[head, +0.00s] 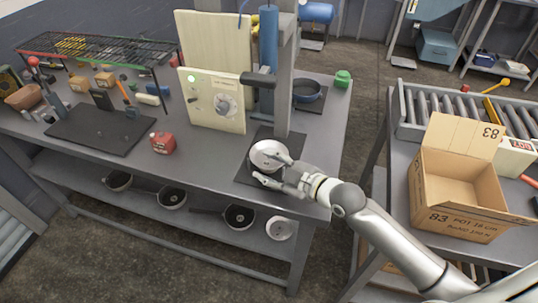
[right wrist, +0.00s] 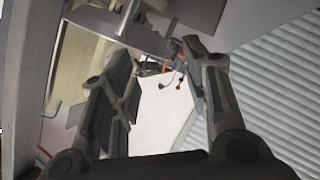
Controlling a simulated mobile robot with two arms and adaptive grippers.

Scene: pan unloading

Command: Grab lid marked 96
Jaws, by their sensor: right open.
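No marking 96 is readable on anything in view. In the head view a shiny round metal pan or lid (head: 266,152) sits on a dark mat (head: 246,177) under the blue press; I cannot tell which it is. My right gripper (head: 275,173) is open at its near side, its fingers partly in front of it; contact is unclear. In the right wrist view the fingers (right wrist: 158,75) are spread with nothing between them. Dark round pans or lids (head: 240,216) and a pale one (head: 280,229) lie on the lower shelf. My left gripper is not in view.
The blue press (head: 268,50) rises behind the metal piece, with a control panel (head: 212,100) to its left. An open carton marked 83 (head: 455,185) stands on the right table. A red object (head: 162,143) lies left.

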